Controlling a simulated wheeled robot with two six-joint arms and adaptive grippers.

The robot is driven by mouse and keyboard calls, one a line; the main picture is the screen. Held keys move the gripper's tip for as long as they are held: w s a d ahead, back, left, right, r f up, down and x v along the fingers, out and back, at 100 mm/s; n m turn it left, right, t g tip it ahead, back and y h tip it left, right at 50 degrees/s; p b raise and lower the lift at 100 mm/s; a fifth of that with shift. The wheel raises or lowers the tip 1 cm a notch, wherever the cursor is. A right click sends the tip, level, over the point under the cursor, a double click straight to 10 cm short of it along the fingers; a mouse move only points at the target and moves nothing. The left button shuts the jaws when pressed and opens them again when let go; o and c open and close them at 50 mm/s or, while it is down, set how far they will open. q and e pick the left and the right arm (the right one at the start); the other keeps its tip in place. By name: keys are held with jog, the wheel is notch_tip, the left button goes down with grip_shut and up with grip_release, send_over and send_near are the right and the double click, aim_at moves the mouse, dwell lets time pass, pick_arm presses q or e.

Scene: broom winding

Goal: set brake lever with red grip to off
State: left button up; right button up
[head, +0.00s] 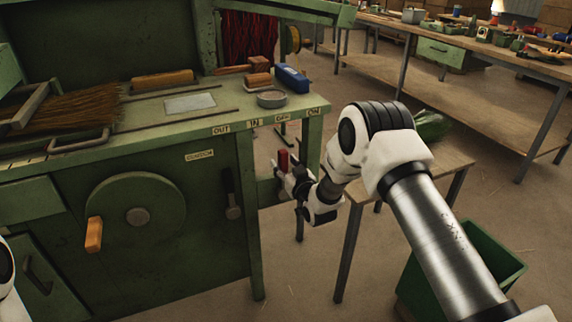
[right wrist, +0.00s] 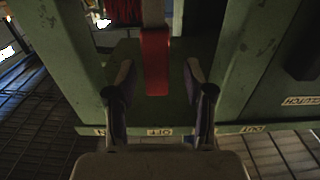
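The brake lever's red grip (head: 283,160) stands at the right end of the green machine, below the OFF and ON labels (head: 297,113). In the right wrist view the red grip (right wrist: 155,62) hangs between the two fingers of my right gripper (right wrist: 158,78). A gap shows on both sides, so the gripper is open around it. In the head view my right gripper (head: 290,180) is at the lever, partly hiding its lower part. In the wrist view the grip is roughly in line with the OFF label (right wrist: 160,132). My left gripper is out of view.
A clutch lever with a dark handle (head: 232,195) and a crank wheel (head: 135,215) are on the machine's front. A small wooden table (head: 450,160) and a green bin (head: 490,250) stand at the right. The machine's green leg (head: 313,145) is close to my right gripper.

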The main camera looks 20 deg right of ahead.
jog(key=s, duration=1.2)
jog(key=shift+f, duration=0.1)
jog(key=s+a+f+g, duration=0.3)
jog(key=s+f+g, duration=0.3)
jog(key=s+f, duration=0.65)
jog(key=s+a+f+g, duration=0.3)
jog(key=s+f+g, duration=0.3)
jog(key=s+f, duration=0.65)
jog(key=s+g, duration=0.6)
jog(key=s, duration=0.7)
notch_tip(320, 180, up, 17)
jog(key=p, duration=1.7)
jog(key=shift+s+r+m+p, duration=0.2)
jog(key=shift+m+p, duration=0.1)
jog(key=shift+p, duration=0.1)
